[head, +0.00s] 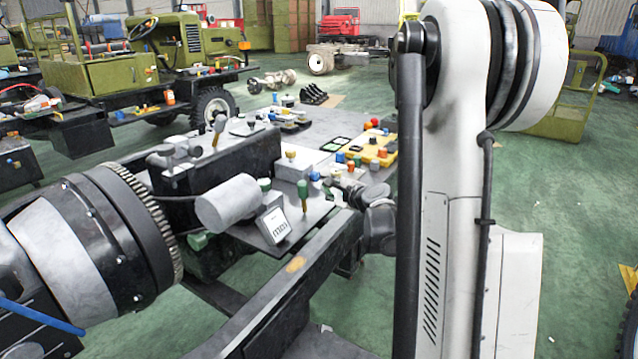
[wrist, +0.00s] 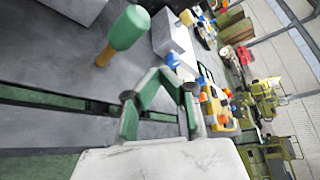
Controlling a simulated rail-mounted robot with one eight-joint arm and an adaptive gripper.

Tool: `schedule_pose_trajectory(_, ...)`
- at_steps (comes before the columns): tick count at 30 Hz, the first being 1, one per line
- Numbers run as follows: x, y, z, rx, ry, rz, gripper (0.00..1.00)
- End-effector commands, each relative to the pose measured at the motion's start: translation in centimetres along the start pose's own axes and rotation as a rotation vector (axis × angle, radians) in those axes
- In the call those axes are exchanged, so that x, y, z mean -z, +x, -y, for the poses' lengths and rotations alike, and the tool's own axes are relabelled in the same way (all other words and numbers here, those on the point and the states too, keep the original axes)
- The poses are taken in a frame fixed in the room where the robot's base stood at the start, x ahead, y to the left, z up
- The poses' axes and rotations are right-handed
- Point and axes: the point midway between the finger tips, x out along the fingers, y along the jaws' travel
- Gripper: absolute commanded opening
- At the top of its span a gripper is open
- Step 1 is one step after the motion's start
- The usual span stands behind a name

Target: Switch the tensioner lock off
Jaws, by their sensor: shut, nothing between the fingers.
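A lever with a green handle and a brass stem (head: 303,189) stands on the grey plate of the chassis bench in the head view. A similar green-handled lever (wrist: 128,28) shows large at the upper left in the wrist view, tilted in that picture. No label shows which part is the tensioner lock. My gripper (wrist: 177,68) is shut and empty, with its green finger links in the lower middle of the wrist view. The fingertips are apart from the lever, to its right in that picture.
A second green knob (head: 265,185) and a white box with a yellow knob (head: 291,166) stand close by. A grey cylinder (head: 229,204) and a small gauge panel (head: 273,226) are at the left. A yellow panel (head: 376,152) with coloured buttons lies beyond.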

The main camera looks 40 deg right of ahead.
Motion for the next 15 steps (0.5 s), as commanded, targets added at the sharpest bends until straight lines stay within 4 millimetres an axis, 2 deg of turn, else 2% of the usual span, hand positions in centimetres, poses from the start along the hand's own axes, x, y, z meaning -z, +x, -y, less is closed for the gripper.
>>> schedule_pose_trajectory(1, 0.1, -1.1, -0.1, 0.001, 0.000, -0.002, 0.00)
schedule_pose_trajectory(6, 0.5, -3.9, -1.0, 0.002, 0.001, -0.003, 0.00)
schedule_pose_trajectory(9, 0.7, -4.9, -1.4, 0.002, 0.000, -0.003, 0.00)
schedule_pose_trajectory(15, 0.8, -5.9, -1.8, 0.002, 0.000, -0.003, 0.00)
